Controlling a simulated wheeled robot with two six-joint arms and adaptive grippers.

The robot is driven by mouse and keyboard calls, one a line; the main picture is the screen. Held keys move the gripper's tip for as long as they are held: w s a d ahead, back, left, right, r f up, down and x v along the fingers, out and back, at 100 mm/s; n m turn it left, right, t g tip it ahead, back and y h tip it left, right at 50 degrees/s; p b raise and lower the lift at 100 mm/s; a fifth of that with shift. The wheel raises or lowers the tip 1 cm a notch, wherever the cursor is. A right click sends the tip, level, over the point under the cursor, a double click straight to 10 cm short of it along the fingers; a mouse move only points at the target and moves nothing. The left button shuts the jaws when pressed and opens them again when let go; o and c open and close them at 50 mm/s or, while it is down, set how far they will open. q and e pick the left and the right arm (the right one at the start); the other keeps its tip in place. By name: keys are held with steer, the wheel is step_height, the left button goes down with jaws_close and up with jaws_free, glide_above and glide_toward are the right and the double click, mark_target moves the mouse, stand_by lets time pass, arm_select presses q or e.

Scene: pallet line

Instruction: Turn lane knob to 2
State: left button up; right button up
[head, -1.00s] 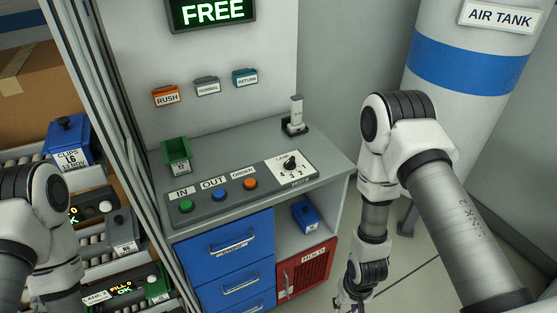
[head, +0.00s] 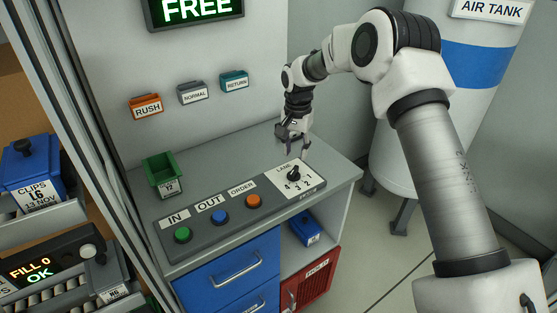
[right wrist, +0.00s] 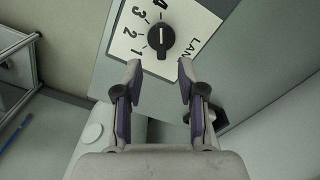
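The black lane knob (head: 294,172) stands on a white numbered plate at the right end of the grey control panel. It also shows in the right wrist view (right wrist: 161,42), with the numbers 1 to 4 around its left and upper side. A pale line on its face runs roughly up and down in that view; I cannot tell for sure which number it marks. My right gripper (head: 297,150) is above and just behind the knob. In the right wrist view my right gripper (right wrist: 160,70) is open and empty, its fingertips apart from the knob. My left gripper is out of view.
Green, blue and orange buttons (head: 220,217) line the panel left of the knob. A green bin (head: 162,175) stands behind them. The wall holds RUSH, NORMAL and RETURN holders (head: 193,93). A roller rack with a blue clips box (head: 30,172) is at left.

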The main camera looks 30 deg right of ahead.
mark_target(294, 168)
steer(key=shift+w, duration=0.65)
steer(key=f, duration=0.1)
steer(key=s+f+p, duration=0.1)
steer(key=f, duration=0.1)
steer(key=shift+s+d+f+p, duration=0.1)
steer(key=shift+s+f+p, duration=0.2)
steer(key=shift+f, duration=0.1)
steer(key=f, duration=0.1)
steer(key=w+f, duration=0.1)
steer(key=f, duration=0.1)
steer(key=shift+s+r, duration=0.15)
steer(key=shift+s, duration=0.05)
steer(key=shift+c, duration=0.3)
steer(key=shift+s, duration=0.1)
steer(key=c, duration=0.5)
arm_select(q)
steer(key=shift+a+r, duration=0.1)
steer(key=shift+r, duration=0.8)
arm_select(e)
jaws_close()
